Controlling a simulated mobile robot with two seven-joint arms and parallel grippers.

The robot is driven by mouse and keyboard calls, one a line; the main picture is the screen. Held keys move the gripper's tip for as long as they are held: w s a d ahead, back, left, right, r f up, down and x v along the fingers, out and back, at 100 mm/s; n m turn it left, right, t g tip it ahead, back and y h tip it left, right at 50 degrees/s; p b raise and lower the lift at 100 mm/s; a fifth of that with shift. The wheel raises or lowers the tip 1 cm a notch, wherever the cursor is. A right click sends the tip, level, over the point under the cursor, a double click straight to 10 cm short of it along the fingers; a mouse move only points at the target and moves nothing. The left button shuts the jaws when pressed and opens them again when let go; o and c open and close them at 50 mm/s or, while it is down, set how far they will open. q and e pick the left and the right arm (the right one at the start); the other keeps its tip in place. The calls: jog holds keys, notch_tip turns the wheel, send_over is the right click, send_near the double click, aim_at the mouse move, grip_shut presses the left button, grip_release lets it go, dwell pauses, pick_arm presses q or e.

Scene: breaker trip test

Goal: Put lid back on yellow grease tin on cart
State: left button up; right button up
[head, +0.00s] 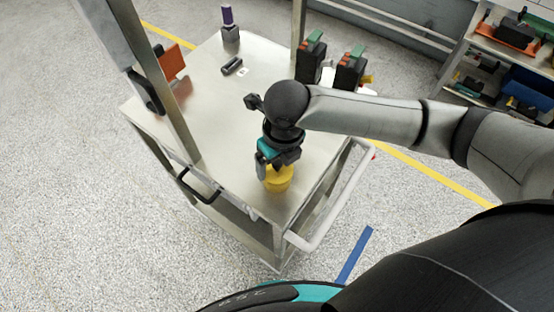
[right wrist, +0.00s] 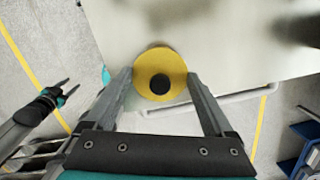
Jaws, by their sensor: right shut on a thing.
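My right gripper (head: 272,172) points down over the yellow grease tin (head: 279,184) near the cart's front corner. In the right wrist view, a round yellow lid (right wrist: 143,84) with a black knob (right wrist: 160,84) sits between the fingers. The right gripper (right wrist: 160,80) is shut on the lid's rim, one finger at each side. The lid hides what is beneath it; I cannot tell whether it touches the tin. My left gripper (right wrist: 71,86) shows in the right wrist view, away from the cart, with its fingers apart and nothing between them.
The metal cart top (head: 215,120) is mostly bare. A purple-topped item (head: 228,22), a small dark item (head: 232,66) and two black-and-green devices (head: 349,70) stand toward the back. A post (head: 170,110) rises at left. A white handle (head: 335,205) runs along the right edge.

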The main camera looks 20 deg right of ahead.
jog(key=shift+p, duration=0.4)
dwell(0.5)
jog(key=o, duration=1)
jog(key=shift+o, duration=0.2)
notch_tip(320, 180, up, 5)
jog(key=p, duration=0.5)
jog(key=shift+r, duration=1)
